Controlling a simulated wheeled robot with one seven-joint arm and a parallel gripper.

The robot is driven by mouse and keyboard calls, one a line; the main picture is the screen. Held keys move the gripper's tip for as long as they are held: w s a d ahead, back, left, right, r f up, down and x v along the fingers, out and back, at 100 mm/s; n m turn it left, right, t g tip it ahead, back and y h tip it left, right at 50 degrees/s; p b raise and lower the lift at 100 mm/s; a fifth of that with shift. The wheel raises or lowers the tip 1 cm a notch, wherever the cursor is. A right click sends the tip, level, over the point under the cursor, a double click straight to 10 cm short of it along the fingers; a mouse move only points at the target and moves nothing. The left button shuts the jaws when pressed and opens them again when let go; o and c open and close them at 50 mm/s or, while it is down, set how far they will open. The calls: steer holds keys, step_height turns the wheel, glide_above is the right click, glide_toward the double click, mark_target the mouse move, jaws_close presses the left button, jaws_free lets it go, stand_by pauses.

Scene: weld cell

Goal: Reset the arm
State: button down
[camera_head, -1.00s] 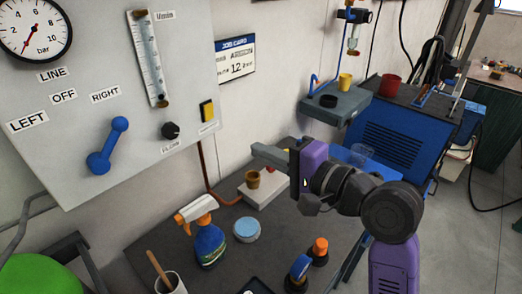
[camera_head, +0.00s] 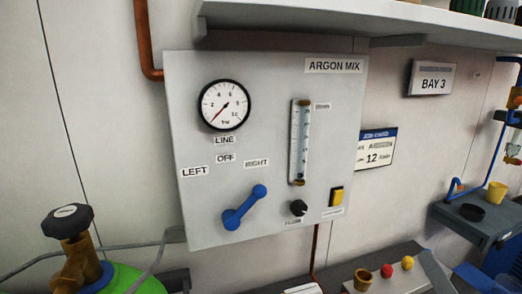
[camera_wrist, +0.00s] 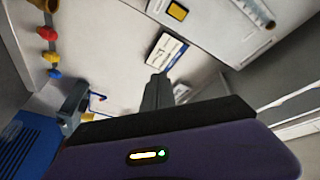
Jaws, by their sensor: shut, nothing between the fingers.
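My gripper (camera_wrist: 158,90) shows in the wrist view as dark fingers held together, with nothing between them. Its purple housing with a small lit indicator fills the bottom of that view. The grey gas panel (camera_head: 180,130) hangs on the wall. Its blue lever (camera_head: 243,208) tilts up to the right, towards the RIGHT label. The panel's lower edge also shows at the top of the wrist view (camera_wrist: 205,25).
A pale box with coloured buttons (camera_head: 385,270) sits below the panel at right. A small wall shelf (camera_head: 475,222) holds a yellow cup (camera_head: 496,192). A green cylinder with a black-knobbed brass valve (camera_head: 70,225) stands at left. A long shelf (camera_head: 300,22) runs above.

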steer(key=s+a+f+n+g, duration=0.1)
steer(key=s+a+f+n, duration=0.1)
steer(key=s+f, duration=0.4)
steer(key=s+a+f+n+g, duration=0.2)
steer(key=s+f, duration=0.4)
steer(key=s, duration=0.9)
steer(key=s+a+f+n+g, duration=0.2)
steer(key=s+a+f+n, duration=0.2)
steer(key=s, duration=0.7)
step_height(320, 180, down, 3)
steer(key=shift+f+n, duration=0.1)
steer(key=shift+n, duration=0.9)
steer(key=shift+a, duration=0.1)
